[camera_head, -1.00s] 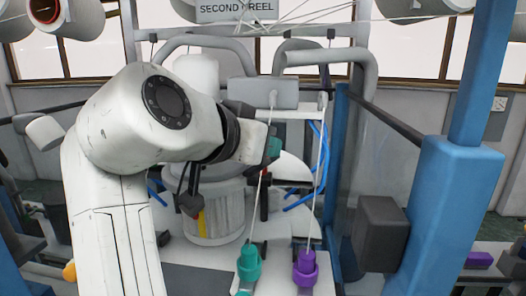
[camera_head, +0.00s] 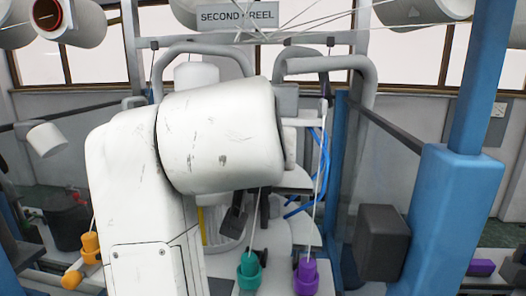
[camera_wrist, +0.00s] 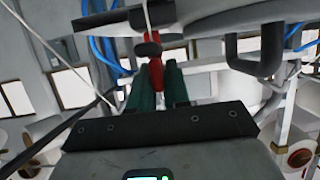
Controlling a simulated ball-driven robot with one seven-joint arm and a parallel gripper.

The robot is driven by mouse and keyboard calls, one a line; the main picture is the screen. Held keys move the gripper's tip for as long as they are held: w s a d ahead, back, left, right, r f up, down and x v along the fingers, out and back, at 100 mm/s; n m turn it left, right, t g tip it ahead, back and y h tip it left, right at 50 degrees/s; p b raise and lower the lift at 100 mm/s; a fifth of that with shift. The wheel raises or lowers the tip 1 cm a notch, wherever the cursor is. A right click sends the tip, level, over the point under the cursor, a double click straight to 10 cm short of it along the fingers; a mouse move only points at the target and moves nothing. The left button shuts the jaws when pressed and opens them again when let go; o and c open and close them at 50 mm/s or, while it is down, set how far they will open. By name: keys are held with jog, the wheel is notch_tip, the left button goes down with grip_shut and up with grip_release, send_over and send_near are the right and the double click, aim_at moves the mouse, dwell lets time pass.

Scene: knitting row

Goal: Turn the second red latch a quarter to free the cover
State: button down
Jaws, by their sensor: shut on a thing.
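In the wrist view, a red latch (camera_wrist: 155,72) hangs below a grey machine part. The two green fingers of my gripper (camera_wrist: 158,80) are shut on it from either side. A white cord passes right in front of the latch's upper end. In the head view my arm hides the gripper and the latch, so I cannot tell how far the latch is turned. I cannot clearly make out the cover or a second red latch.
A teal holder (camera_head: 249,272) and a purple holder (camera_head: 306,277) stand at the front with cords rising from them. Blue hoses (camera_head: 318,175) run right of the arm. A blue post (camera_head: 455,200) and a dark box (camera_head: 381,243) stand farther right. A black bar handle (camera_wrist: 262,55) is right of the latch.

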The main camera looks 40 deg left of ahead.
jog(key=c, duration=1.2)
grip_release()
jog(key=b+v, duration=0.3)
jog(key=v, duration=0.7)
jog(key=shift+s+d+r, duration=0.15)
jog(key=shift+s+d, duration=0.05)
jog(key=shift+s, duration=0.15)
